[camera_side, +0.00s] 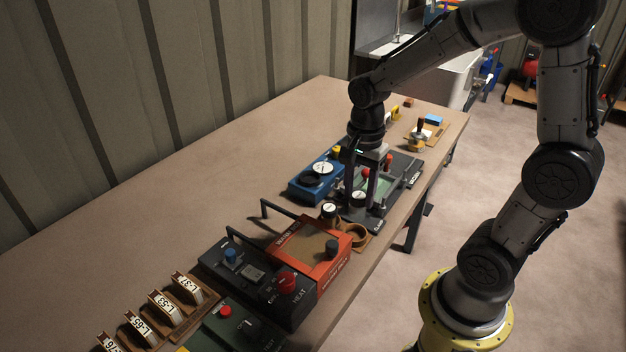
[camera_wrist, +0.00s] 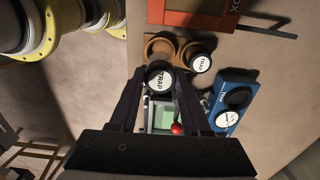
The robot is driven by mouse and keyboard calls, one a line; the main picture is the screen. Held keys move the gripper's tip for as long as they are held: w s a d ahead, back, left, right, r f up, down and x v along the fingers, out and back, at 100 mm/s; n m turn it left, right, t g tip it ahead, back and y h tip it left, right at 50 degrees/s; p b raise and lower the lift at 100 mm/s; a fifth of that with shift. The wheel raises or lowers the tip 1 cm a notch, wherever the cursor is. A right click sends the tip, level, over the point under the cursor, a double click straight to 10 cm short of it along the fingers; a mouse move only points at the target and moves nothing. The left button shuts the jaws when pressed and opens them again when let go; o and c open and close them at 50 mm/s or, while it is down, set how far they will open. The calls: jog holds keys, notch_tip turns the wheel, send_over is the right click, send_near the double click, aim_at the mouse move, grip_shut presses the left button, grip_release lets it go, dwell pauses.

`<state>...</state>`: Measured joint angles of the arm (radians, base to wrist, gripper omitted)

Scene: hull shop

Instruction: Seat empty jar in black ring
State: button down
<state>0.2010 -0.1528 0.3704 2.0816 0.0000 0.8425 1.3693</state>
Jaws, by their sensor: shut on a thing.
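My gripper (camera_side: 361,190) is shut on a jar with a white lid (camera_side: 358,196). In the wrist view the fingers (camera_wrist: 159,82) stand either side of this jar (camera_wrist: 158,77), and its lid reads "TRAP". The jar appears held above the bench; whether it is empty does not show. A second "TRAP" jar (camera_side: 329,209) stands at the tan holder, left of my gripper; it also shows in the wrist view (camera_wrist: 201,62). A black ring (camera_side: 313,181) lies on a blue unit (camera_side: 300,192), left of and apart from the held jar. The ring also shows in the wrist view (camera_wrist: 238,98).
A white dial (camera_side: 322,168) sits beside the black ring. The tan holder (camera_side: 357,237) has an open round seat. An orange unit (camera_side: 312,255) with a raised handle stands nearby. A dark unit with a green panel and red knob (camera_wrist: 177,128) lies beneath my gripper. The bench's wall side is clear.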

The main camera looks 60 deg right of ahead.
jog(key=shift+s, duration=0.1)
jog(key=w+d+r, duration=0.3)
jog(key=w+d, duration=0.1)
jog(key=w, duration=0.5)
jog(key=w+d+r, duration=0.2)
jog(key=w+d, duration=0.1)
jog(key=w, duration=0.6)
jog(key=shift+d+f, duration=0.15)
jog(key=shift+f, duration=1.5)
jog(key=shift+d+f, duration=0.1)
jog(key=shift+f, duration=1.55)
jog(key=shift+f, duration=0.7)
jog(key=c, duration=0.6)
grip_release()
jog(key=shift+c, duration=0.2)
jog(key=shift+r, duration=0.15)
